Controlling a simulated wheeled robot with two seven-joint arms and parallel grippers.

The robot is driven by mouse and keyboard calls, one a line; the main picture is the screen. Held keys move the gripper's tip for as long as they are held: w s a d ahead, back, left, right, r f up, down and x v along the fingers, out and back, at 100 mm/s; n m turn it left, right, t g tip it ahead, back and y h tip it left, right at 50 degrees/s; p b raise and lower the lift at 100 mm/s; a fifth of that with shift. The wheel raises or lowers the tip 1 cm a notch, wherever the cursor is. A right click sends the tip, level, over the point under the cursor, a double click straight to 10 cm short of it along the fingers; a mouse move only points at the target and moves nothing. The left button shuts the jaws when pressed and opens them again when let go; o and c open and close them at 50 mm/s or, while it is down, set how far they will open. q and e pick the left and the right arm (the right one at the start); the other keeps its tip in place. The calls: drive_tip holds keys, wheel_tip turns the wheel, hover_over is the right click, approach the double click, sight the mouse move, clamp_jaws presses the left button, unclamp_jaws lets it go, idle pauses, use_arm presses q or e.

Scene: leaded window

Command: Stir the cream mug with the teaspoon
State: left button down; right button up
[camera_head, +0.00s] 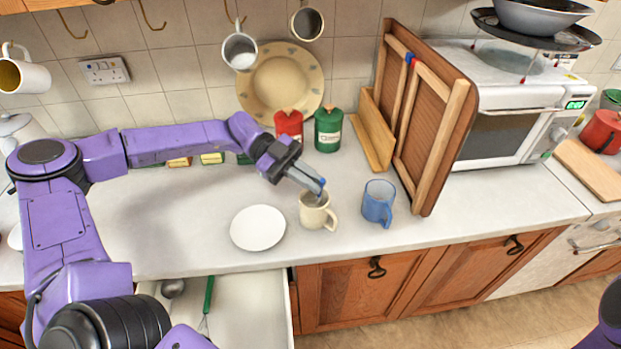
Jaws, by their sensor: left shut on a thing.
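The cream mug (312,217) stands upright on the worktop, its handle to the right. My left gripper (319,188) reaches in from the left and points down at the mug's mouth. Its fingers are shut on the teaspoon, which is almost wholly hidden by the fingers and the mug. I cannot tell how deep the spoon's bowl is in the mug. My right gripper is out of view; only a bit of my right arm shows at the lower right corner.
A blue mug (377,204) stands close right of the cream mug, and a white plate (257,228) lies to its left. Red (288,124) and green (328,130) canisters stand behind. A wooden rack (437,130) stands at right. An open drawer (250,310) juts out below the worktop.

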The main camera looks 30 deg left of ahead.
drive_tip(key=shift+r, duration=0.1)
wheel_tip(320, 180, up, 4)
drive_tip(key=p, duration=0.4)
